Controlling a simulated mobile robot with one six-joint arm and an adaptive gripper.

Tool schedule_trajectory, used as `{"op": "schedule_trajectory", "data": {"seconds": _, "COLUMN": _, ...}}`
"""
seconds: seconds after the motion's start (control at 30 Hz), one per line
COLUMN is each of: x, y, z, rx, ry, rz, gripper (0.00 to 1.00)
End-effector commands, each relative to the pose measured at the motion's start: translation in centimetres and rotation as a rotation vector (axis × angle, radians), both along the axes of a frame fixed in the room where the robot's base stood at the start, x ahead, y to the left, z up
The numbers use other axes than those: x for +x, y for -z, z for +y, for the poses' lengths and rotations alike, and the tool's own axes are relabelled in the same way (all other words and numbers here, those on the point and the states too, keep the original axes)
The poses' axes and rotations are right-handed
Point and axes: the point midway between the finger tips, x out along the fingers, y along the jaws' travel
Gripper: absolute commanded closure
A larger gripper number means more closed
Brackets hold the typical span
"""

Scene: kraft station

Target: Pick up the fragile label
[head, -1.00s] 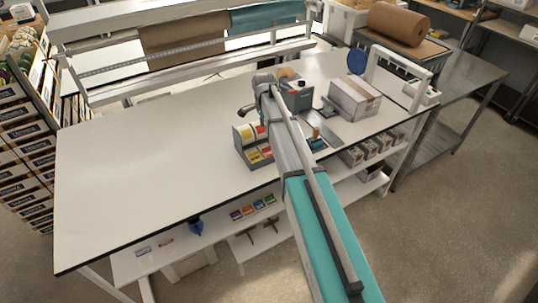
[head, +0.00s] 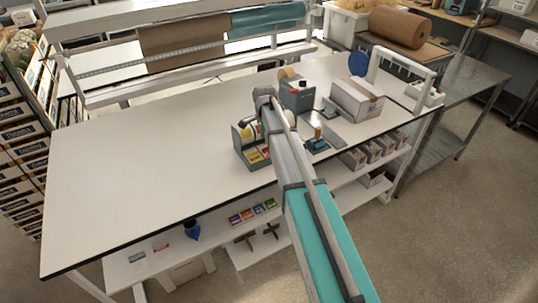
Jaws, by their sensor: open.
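A grey label holder (head: 246,160) stands near the table's front edge in the middle of the head view. It holds yellow and red labels, too small to read, so I cannot tell which one is the fragile label. My gripper (head: 244,127) is at the holder's upper part, small and dark against it. It is open, with no label visibly held. I cannot tell whether its fingertips touch the holder. My arm hides the holder's right side.
A cardboard box (head: 356,99), a grey tape dispenser (head: 297,97) and a blue-based stamp (head: 317,143) stand right of my arm. The white table (head: 140,170) is clear on the left. Colored packs (head: 252,212) lie on the shelf below.

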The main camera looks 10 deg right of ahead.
Motion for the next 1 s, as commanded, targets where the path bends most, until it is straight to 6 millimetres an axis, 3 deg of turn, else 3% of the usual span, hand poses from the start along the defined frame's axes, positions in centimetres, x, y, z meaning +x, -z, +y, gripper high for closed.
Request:
{"op": "schedule_trajectory", "data": {"seconds": 0.47, "x": 0.0, "y": 0.4, "z": 0.0, "rx": 0.0, "ry": 0.001, "rz": 0.0, "gripper": 0.56}}
{"op": "schedule_trajectory", "data": {"seconds": 1.0, "x": -0.2, "y": 4.3, "z": -0.1, "rx": 0.0, "ry": 0.001, "rz": 0.0, "gripper": 0.56}}
